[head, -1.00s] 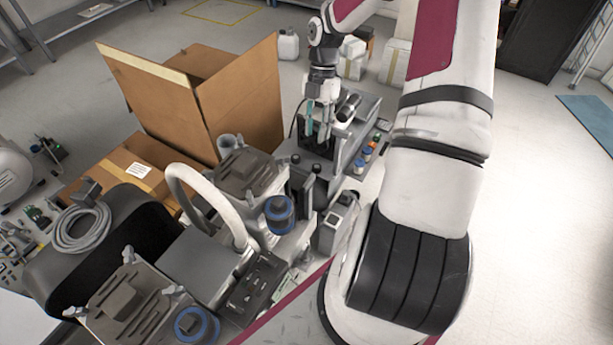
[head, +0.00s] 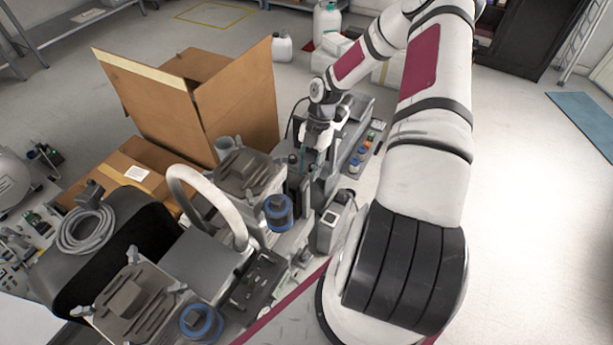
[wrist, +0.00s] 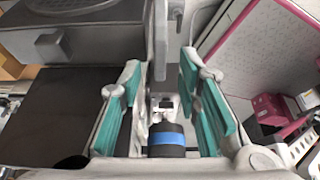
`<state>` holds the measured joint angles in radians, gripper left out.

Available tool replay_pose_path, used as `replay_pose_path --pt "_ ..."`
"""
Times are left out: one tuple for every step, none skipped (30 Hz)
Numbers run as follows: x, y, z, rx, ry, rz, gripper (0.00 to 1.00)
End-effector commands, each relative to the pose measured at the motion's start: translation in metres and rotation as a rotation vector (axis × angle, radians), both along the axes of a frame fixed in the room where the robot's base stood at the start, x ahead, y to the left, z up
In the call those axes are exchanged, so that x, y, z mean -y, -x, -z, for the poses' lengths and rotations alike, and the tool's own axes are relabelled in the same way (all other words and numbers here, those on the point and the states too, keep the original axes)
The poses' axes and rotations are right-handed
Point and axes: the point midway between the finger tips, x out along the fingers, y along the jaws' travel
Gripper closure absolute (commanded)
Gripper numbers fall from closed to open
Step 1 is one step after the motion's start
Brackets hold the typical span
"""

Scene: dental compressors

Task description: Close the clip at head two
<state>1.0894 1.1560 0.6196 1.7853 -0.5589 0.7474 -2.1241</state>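Two grey compressor heads show in the head view: a farther one (head: 245,172) and a nearer one (head: 130,300). Small pale clips (head: 128,254) sit at the nearer head's corners; I cannot tell which head is number two or whether any clip is shut. My gripper (head: 308,162) points down just right of the farther head, apart from it as far as I can see. In the wrist view its two teal-padded fingers (wrist: 158,75) are spread wide with no object gripped. A black cylinder with a blue band (wrist: 168,140) shows between them, lower in the picture.
Blue-ringed canisters stand beside the farther head (head: 278,210) and nearer head (head: 200,323). A pale curved hose (head: 200,195) arches between the heads. An open cardboard box (head: 235,105) stands behind. A grey cart (head: 350,125) with small coloured-capped bottles is behind my gripper.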

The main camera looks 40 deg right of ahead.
Motion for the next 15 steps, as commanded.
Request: replay_pose_path --pt "-0.003 0.001 0.008 -0.002 -0.001 -0.002 0.69" --pt "-0.004 0.002 0.011 -0.002 -0.001 -0.002 0.69" --pt "-0.006 0.002 0.015 -0.001 -0.001 0.000 0.69" --pt "-0.007 0.003 0.018 -0.001 0.000 0.000 0.69" --pt "-0.007 0.003 0.020 -0.001 0.000 0.000 0.69" --pt "-0.008 0.003 0.022 -0.002 0.000 0.001 0.69" --pt "-0.009 0.003 0.024 -0.002 0.000 0.001 0.69" --pt "-0.010 0.004 0.025 -0.002 0.000 0.001 0.69" --pt "-0.010 0.004 0.026 -0.001 0.000 0.001 0.69" --pt "-0.010 0.004 0.026 0.000 0.000 0.001 0.69" --pt "-0.010 0.004 0.027 0.000 0.000 0.001 0.69" --pt "-0.010 0.004 0.027 0.000 0.000 0.001 0.69" --pt "-0.010 0.004 0.027 0.000 0.000 0.001 0.69" --pt "-0.010 0.004 0.027 0.000 0.000 0.001 0.69" --pt "-0.010 0.004 0.027 0.000 0.000 0.001 0.69"
